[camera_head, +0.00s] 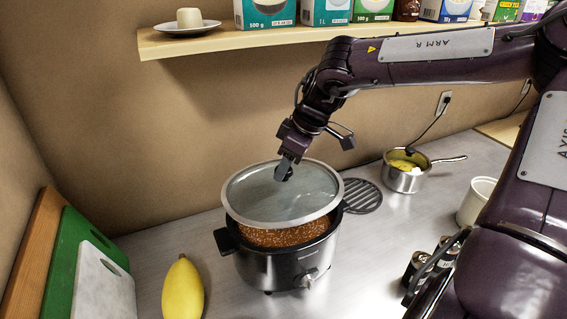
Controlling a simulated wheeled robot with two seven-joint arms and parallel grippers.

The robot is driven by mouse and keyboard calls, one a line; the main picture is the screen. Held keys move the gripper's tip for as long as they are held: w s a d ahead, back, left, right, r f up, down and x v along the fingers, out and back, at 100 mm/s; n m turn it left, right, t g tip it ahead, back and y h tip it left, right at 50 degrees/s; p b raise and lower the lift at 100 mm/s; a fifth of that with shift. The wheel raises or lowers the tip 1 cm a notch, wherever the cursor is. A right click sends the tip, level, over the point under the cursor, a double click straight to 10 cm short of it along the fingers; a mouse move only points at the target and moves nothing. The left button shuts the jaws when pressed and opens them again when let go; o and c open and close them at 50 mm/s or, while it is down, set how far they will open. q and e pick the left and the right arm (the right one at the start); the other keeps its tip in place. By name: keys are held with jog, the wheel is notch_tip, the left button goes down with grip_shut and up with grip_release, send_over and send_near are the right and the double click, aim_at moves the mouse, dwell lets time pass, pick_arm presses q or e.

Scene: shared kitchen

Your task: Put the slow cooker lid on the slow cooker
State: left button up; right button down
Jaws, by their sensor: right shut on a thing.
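The slow cooker (275,268) is a steel pot with black handles and a front knob, standing on the metal counter. Brown food shows in its front part. The round glass lid (255,199) with a steel rim is over the pot, tilted and set toward the back, so the front opening is uncovered. My right gripper (285,172) reaches down from the upper right and is shut on the lid's dark knob. Whether the lid's rear edge touches the pot is hidden. My left gripper is not in view.
A yellow squash-like item (183,290) and upright cutting boards (100,285) stand to the left. A shelf (230,40) runs above.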

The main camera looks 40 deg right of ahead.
aim_at(288, 180)
jog(key=shift+s+f, duration=0.1)
jog(key=shift+s, duration=0.1)
jog(key=shift+s+f+b, duration=0.35)
jog(key=shift+f+b, duration=0.1)
jog(key=shift+b, duration=0.25)
jog(key=shift+f+b, duration=0.3)
jog(key=shift+f, duration=0.05)
jog(key=shift+b+x, duration=0.65)
jog(key=shift+x, duration=0.35)
jog(key=shift+d+f+b, duration=0.15)
jog(key=shift+f+b, duration=0.35)
jog(key=shift+f, duration=0.1)
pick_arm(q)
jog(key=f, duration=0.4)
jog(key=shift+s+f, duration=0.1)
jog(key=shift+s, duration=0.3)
pick_arm(e)
jog(key=shift+s, duration=0.1)
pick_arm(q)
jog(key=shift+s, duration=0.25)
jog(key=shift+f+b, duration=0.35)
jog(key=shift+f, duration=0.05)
pick_arm(e)
jog(key=shift+f, duration=0.75)
jog(key=c, duration=0.8)
grip_release()
